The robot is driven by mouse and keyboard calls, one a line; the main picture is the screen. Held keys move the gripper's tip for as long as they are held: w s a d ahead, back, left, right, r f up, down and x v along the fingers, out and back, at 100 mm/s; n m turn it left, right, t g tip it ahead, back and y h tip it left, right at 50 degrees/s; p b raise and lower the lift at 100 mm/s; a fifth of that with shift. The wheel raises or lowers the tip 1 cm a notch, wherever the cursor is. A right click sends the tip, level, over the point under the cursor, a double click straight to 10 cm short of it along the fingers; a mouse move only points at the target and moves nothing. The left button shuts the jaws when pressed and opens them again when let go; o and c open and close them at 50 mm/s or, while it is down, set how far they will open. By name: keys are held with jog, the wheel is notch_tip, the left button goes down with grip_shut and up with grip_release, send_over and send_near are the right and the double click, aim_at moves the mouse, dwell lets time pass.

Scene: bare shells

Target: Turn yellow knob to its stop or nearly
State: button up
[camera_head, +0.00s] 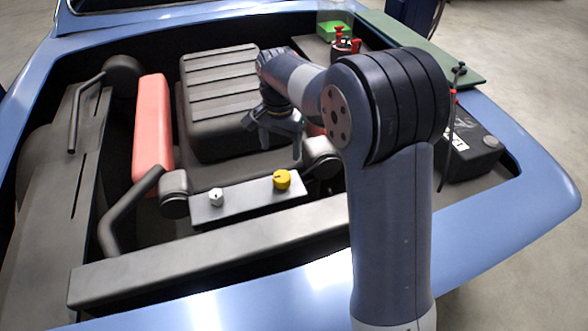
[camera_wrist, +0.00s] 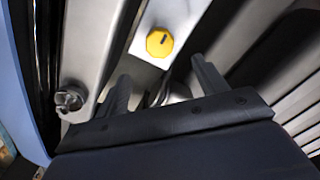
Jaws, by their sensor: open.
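The yellow knob (camera_head: 282,180) sits on a grey panel (camera_head: 245,203) at the front of the engine bay, right of a small white knob (camera_head: 216,197). In the wrist view the yellow knob (camera_wrist: 159,42) is many-sided with a dark pointer mark, and lies beyond my fingertips. My gripper (camera_head: 275,147) is above and behind the yellow knob in the head view, pointing down. In the wrist view its two fingers (camera_wrist: 160,75) are spread apart with nothing between them. My gripper does not touch the knob.
A ribbed black engine cover (camera_head: 220,90) and a red block (camera_head: 153,125) fill the bay behind. A black battery (camera_head: 468,155) and a thin upright rod (camera_head: 449,130) stand at right. A grey front bar (camera_head: 220,250) runs before the panel.

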aim_at(282, 176)
notch_tip(282, 176, down, 10)
jog(key=shift+r, duration=0.1)
jog(key=shift+c, duration=0.5)
jog(key=c, duration=0.9)
